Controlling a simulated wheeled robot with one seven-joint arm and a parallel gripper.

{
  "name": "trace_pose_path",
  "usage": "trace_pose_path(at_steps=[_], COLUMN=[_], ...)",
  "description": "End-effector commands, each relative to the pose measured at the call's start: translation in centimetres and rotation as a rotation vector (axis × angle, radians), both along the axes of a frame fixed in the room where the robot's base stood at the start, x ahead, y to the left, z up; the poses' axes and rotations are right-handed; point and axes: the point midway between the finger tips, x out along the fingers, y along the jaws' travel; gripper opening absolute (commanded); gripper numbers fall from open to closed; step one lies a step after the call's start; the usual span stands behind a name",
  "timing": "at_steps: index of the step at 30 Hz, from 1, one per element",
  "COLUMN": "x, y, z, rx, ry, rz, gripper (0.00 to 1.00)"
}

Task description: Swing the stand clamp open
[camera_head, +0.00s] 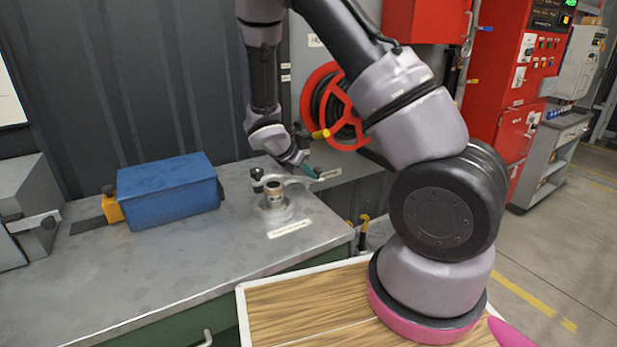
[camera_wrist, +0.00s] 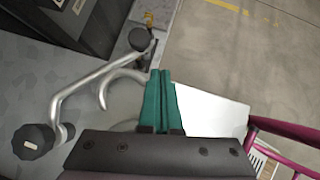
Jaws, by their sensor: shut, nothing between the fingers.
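The stand clamp (camera_head: 289,181) is a silver arm on a small round metal stand (camera_head: 274,212) on the grey workbench. A black knob (camera_head: 257,174) stands at its left end. In the wrist view the clamp shows as a bent silver bar (camera_wrist: 82,85) with a black knob (camera_wrist: 33,141) at the lower left, another knob (camera_wrist: 138,39) at the top and a curved hook (camera_wrist: 121,77). My gripper (camera_wrist: 160,71) has teal fingers, shut and empty, just right of the hook. In the head view my gripper (camera_head: 309,170) is by the clamp's right end; contact is unclear.
A blue box (camera_head: 167,190) sits on the bench (camera_head: 120,275) left of the stand, with a grey device (camera_head: 30,210) farther left. A red hose reel (camera_head: 335,105) is behind my gripper. A wooden-topped surface (camera_head: 300,305) is in front.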

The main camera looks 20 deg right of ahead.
Motion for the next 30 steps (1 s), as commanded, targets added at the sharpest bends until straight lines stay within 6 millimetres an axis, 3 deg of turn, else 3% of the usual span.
trace_pose_path(at_steps=[9,15,30], x=[-3.6,-5.0,-5.5], y=[2.7,3.7,3.9], z=[5.0,6.9,7.6], rx=[0.004,0.002,0.008], ry=[-0.001,0.003,-0.001], rz=[0.002,0.002,-0.010], gripper=[0.00,0.00,0.00])
